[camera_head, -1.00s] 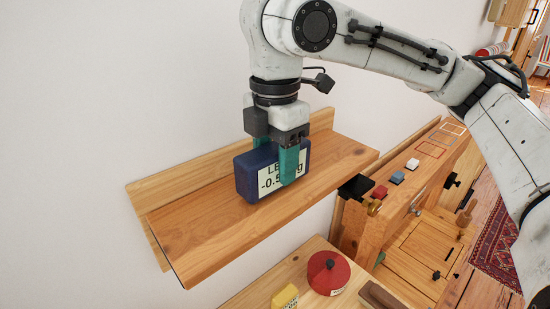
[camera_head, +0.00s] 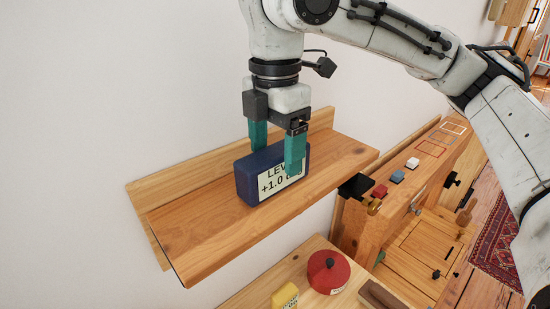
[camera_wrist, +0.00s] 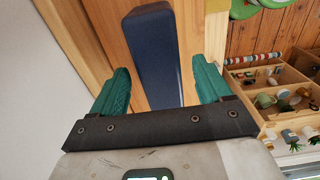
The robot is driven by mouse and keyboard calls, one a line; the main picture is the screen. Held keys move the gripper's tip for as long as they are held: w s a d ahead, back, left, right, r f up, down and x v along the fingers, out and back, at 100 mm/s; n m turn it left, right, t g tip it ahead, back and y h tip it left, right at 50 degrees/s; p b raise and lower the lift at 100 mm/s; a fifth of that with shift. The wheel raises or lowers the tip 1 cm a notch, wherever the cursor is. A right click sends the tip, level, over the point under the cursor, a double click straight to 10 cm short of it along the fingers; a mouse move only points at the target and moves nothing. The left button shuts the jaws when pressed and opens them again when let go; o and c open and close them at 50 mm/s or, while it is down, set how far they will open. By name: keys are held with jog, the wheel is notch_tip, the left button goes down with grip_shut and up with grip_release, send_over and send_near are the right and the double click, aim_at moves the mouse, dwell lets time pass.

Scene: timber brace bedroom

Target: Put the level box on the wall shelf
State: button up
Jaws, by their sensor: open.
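The level box (camera_head: 262,174) is dark blue with a white label that reads "LEV" and "+1.0", partly covered by a finger. It stands upright on the wooden wall shelf (camera_head: 205,248). My gripper (camera_head: 277,160) is open, with one teal finger on each side of the box near its top. In the wrist view the box (camera_wrist: 153,55) lies between the two spread fingers of my gripper (camera_wrist: 160,92), with gaps showing on both sides.
Below the shelf, a wooden surface holds a red round object (camera_head: 328,271) and a yellow block (camera_head: 285,296). White wall is behind the shelf.

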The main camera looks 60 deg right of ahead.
aim_at(275, 151)
notch_tip(275, 151, up, 10)
dwell(0.3)
jog(key=shift+f, duration=0.1)
jog(key=shift+c, duration=0.4)
dwell(0.8)
